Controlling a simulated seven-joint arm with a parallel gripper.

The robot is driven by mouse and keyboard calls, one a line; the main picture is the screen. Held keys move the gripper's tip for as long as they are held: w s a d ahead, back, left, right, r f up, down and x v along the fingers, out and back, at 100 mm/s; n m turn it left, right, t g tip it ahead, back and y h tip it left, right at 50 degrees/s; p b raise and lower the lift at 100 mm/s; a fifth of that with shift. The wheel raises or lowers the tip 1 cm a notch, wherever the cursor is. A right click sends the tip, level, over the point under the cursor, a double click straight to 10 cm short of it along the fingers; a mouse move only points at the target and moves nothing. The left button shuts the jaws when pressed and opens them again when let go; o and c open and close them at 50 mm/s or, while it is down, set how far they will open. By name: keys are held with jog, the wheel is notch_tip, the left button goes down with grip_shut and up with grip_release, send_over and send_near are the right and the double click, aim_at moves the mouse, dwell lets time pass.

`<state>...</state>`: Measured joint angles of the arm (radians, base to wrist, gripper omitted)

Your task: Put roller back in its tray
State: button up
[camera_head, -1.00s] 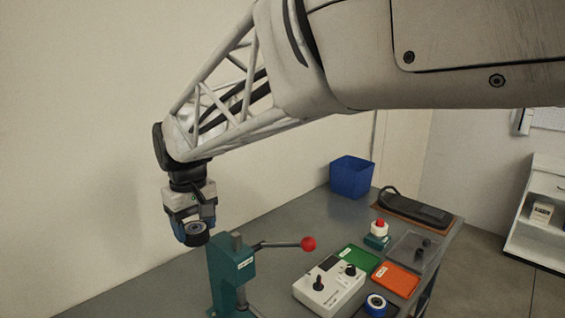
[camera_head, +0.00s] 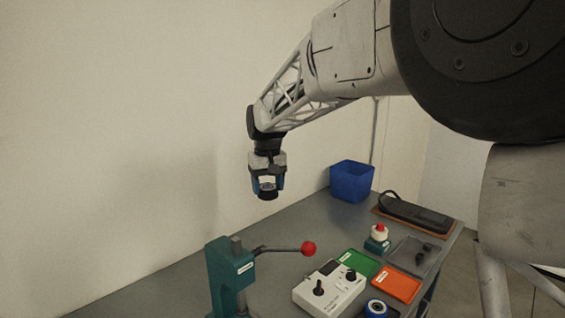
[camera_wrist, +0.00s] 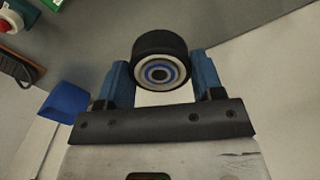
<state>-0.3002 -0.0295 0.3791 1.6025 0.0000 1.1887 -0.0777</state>
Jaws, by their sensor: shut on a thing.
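A black roller with a blue-and-white hub (camera_wrist: 158,72) is held between the two blue fingers of my gripper (camera_wrist: 161,78) in the wrist view. My gripper (camera_head: 267,184) is shut on it, high above the bench in the head view, with the roller (camera_head: 268,195) at its fingertips. A green tray (camera_head: 358,263), an orange tray (camera_head: 396,288) and a grey tray (camera_head: 427,268) lie on the bench. Which one belongs to the roller cannot be told. A second blue-and-black roller (camera_head: 376,308) sits at the bottom edge of the view.
A green press (camera_head: 225,270) with a red-knobbed lever (camera_head: 308,248) stands below my gripper. A white control box (camera_head: 329,290), a red-topped button (camera_head: 379,236), a blue bin (camera_head: 352,180) and a black device on a brown board (camera_head: 415,212) stand on the bench.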

jog(key=w+d+f+m, duration=0.1)
jog(key=w+d+f, duration=0.2)
jog(key=d, duration=0.4)
jog(key=w+d+f+m, duration=0.2)
jog(key=w+d+f, duration=0.2)
jog(key=w+d, duration=0.2)
jog(key=w+d+f+m, duration=0.1)
jog(key=w+d+f, duration=0.3)
jog(key=d, duration=0.5)
jog(key=shift+w+d, duration=0.15)
jog(key=shift+w, duration=0.2)
